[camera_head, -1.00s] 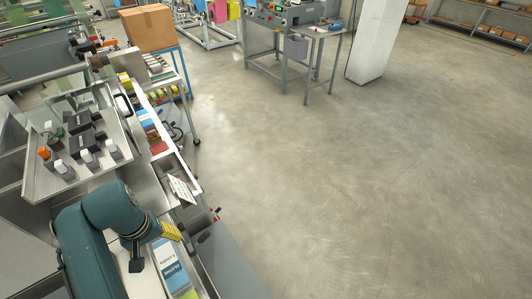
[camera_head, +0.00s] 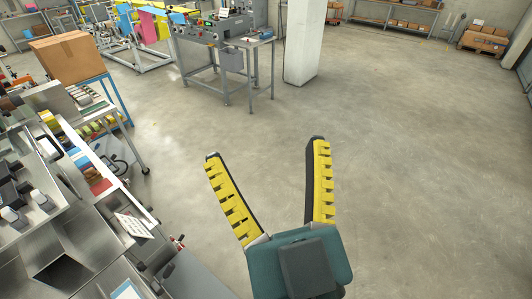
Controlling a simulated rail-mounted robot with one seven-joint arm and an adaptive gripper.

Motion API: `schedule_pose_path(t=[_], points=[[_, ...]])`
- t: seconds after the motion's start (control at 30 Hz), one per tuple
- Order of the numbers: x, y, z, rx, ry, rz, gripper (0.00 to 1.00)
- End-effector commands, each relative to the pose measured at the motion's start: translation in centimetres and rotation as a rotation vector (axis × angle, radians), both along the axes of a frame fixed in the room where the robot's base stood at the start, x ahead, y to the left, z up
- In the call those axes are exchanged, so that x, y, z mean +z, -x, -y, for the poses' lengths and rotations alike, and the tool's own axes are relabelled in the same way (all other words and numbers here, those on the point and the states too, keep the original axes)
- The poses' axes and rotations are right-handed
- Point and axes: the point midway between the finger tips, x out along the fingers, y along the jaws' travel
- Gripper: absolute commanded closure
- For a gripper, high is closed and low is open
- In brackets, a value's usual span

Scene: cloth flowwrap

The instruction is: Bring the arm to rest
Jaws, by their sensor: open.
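My gripper (camera_head: 264,173) shows large in the head view, low and right of centre. Its two yellow-ridged fingers are spread wide apart, with nothing between them but the view of the bare floor. The teal wrist behind the fingers is near the bottom edge of the picture. The gripper is up in the air, to the right of the machine and touching nothing that I can see. The rest of my arm is out of view.
The steel machine (camera_head: 83,235) fills the left side, with a white printed card (camera_head: 133,226) at its edge. A cardboard box (camera_head: 65,48) sits on a blue-legged stand. A grey bench (camera_head: 233,45) and a white pillar (camera_head: 303,42) stand behind. The concrete floor (camera_head: 420,150) at right is clear.

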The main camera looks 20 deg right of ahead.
Motion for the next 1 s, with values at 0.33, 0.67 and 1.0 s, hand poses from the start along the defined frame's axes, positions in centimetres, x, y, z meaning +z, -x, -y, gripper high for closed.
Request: schedule_pose_path(t=[0.33, 0.67, 1.0], points=[[5.4, -0.1, -0.1, 0.003, -0.005, -0.001, 0.10], [16.2, -0.1, 0.0, 0.007, -0.018, -0.001, 0.10], [16.1, -0.1, 0.0, 0.007, -0.019, -0.002, 0.10]])
